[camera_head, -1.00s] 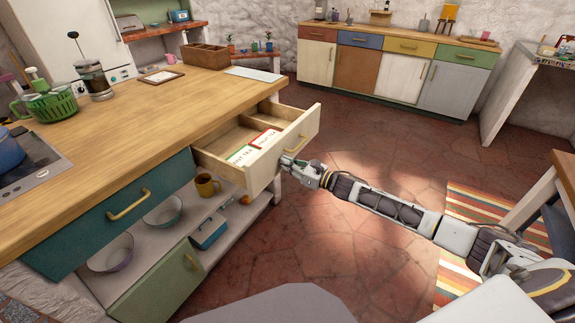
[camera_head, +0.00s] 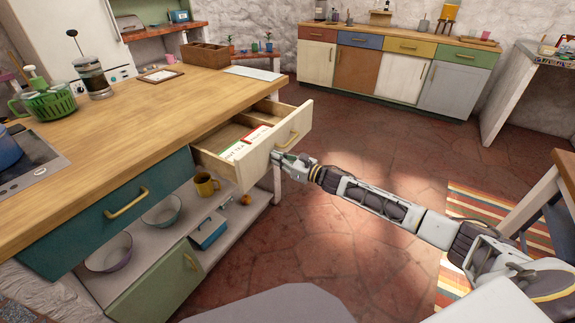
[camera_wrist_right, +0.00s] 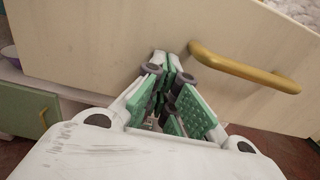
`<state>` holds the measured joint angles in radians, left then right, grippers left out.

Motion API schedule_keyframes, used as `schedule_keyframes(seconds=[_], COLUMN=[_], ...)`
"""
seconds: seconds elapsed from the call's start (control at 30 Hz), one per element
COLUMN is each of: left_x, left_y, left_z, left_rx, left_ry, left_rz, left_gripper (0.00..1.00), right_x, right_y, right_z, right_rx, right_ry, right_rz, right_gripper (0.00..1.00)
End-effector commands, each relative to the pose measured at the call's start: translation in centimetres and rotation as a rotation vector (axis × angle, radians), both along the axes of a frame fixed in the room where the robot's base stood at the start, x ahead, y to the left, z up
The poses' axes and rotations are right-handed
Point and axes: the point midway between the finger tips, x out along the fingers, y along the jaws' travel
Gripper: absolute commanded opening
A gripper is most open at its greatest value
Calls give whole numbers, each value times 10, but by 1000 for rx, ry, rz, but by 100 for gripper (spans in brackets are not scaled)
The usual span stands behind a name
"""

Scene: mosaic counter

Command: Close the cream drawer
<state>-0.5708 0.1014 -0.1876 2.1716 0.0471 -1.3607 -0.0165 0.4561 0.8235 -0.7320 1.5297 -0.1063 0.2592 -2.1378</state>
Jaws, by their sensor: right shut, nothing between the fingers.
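The cream drawer (camera_head: 277,148) stands partly open under the wooden counter, with a brass handle (camera_head: 294,141) on its front. Its front panel also fills much of the right wrist view (camera_wrist_right: 100,45), with the handle (camera_wrist_right: 245,68) to the right of the fingers. My right gripper (camera_head: 277,157) is shut and empty, its fingertips at the drawer front, below and left of the handle. In the right wrist view the green-padded fingers (camera_wrist_right: 170,75) seem to touch the panel. My left gripper is not in view.
Inside the drawer lie boxes with lettering (camera_head: 240,146). A teal drawer (camera_head: 110,212) beside it is shut. The red floor right of the drawer is clear.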

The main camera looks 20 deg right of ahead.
Motion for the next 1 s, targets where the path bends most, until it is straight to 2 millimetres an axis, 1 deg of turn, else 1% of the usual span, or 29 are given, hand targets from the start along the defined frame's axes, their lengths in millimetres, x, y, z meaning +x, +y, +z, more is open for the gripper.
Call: schedule_keyframes(seconds=[0.03, 0.27, 0.37, 0.5, 0.9, 0.97, 1.0], left_x=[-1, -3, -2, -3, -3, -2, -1], left_y=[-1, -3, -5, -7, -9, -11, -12], left_z=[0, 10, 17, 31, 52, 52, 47], left_rx=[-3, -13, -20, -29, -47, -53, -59], left_ry=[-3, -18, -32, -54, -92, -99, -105], left_rz=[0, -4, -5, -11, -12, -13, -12], left_gripper=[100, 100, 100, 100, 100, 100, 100], right_x=[7, 35, 48, 65, 97, 101, 104], right_y=[6, 28, 38, 51, 77, 79, 81], right_z=[0, -1, 0, -1, -1, -1, -1], right_rx=[2, 1, 2, 1, 1, 1, 1], right_ry=[-2, -2, -2, -2, -1, -1, 1], right_rz=[0, 1, 1, 1, 1, 1, 1], right_gripper=[0, 0, 0, 0, 0, 0, 0])
